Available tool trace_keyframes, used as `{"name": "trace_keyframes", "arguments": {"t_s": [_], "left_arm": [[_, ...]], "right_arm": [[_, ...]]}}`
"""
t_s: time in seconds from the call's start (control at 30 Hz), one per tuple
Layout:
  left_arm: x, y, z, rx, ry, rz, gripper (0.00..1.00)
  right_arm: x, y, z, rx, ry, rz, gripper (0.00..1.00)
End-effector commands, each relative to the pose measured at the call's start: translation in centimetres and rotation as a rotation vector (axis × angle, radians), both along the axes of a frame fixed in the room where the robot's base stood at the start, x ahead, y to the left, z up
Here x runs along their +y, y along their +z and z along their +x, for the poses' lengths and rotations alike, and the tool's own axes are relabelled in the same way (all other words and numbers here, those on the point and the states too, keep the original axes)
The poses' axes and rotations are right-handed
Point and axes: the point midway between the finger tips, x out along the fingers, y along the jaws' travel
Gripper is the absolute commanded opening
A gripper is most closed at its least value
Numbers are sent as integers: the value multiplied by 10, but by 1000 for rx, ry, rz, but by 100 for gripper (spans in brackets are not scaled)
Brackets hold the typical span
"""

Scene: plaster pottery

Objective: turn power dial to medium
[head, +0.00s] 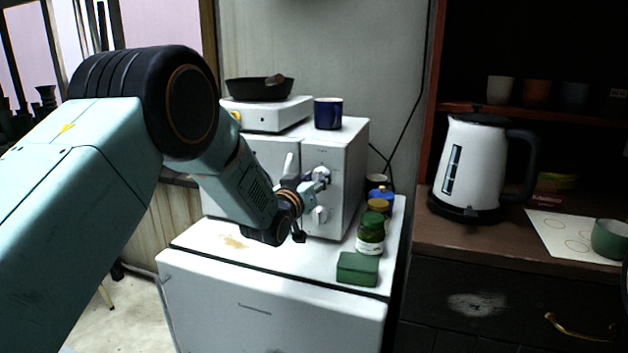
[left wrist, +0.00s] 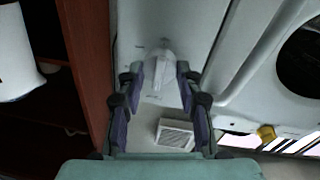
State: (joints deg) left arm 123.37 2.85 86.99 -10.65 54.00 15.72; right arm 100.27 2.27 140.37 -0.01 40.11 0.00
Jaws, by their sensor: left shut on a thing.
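The white microwave (head: 345,170) stands on a white fridge, with its dials on the right of its front. The upper dial (head: 321,174) is at the fingers of my left gripper (head: 318,182). The lower white dial (head: 320,214) is clear below it. In the left wrist view, a white knob (left wrist: 160,68) lies between the two fingers of my left gripper (left wrist: 159,78), which is shut on it. Labels around the dials are too small to read, so the setting cannot be told. My right gripper is not in view.
A blue mug (head: 328,113) and a hot plate with a black pan (head: 259,89) are on top of the microwave. Jars (head: 370,236) and a green box (head: 357,268) stand on the fridge (head: 270,305) at the right. A white kettle (head: 472,165) is on the counter.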

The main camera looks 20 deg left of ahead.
Motion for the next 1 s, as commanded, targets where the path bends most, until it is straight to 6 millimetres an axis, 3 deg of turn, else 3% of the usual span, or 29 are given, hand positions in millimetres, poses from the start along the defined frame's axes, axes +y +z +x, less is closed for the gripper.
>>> {"name": "trace_keyframes", "arguments": {"t_s": [0.27, 0.63, 1.0], "left_arm": [[3, -1, 0, 3, 8, -6, 4], [3, 0, 0, 0, 8, 74, 4], [2, 0, 0, -11, 7, 380, 4]], "right_arm": [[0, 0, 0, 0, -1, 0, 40], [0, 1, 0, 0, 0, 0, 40], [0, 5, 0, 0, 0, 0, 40]]}}
